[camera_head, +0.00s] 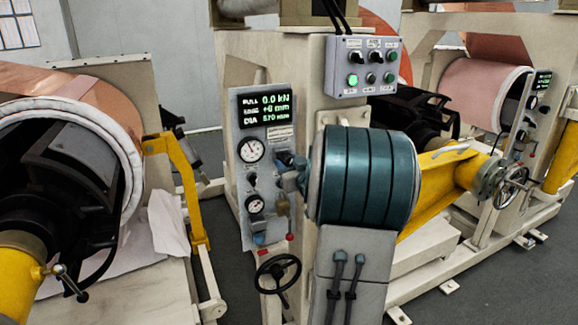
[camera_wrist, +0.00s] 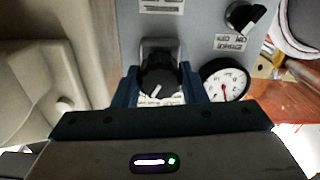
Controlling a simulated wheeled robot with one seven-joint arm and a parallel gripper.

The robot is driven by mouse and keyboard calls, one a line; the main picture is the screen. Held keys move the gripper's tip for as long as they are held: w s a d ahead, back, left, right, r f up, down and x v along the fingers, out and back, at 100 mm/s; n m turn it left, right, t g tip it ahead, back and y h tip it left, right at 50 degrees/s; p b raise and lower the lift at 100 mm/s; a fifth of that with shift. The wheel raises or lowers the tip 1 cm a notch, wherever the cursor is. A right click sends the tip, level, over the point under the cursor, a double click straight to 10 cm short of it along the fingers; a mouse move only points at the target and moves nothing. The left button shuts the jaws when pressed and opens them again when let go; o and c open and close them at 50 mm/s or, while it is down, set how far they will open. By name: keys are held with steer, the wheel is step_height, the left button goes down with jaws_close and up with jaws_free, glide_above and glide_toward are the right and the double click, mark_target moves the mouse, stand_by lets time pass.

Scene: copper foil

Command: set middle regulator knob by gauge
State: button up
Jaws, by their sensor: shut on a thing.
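In the head view my gripper (camera_head: 284,180) is at the right edge of the grey control panel (camera_head: 244,225), and the held knob is hidden there. An upper gauge (camera_head: 251,149) and a lower gauge (camera_head: 255,204) show on that panel.
A display (camera_head: 265,107) above the gauges reads 0.0 kN, +0 mm and 570 mm. A second black knob (camera_wrist: 243,17) is above the gauge in the wrist view. A handwheel (camera_head: 277,273) is below the panel. A button box (camera_head: 363,66) is at upper right.

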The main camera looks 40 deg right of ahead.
steer(key=n+b, duration=0.1)
steer(key=b, duration=0.1)
steer(key=n+b, duration=0.2)
steer(key=shift+f, duration=0.35)
steer(key=shift+r+n+b, duration=0.25)
steer(key=shift+n+b, duration=0.6)
steer(key=shift+n, duration=0.15)
steer(key=o, duration=1)
steer(key=v, duration=1.4)
steer(key=shift+w+a+r, duration=0.1)
steer(key=shift+w, duration=0.1)
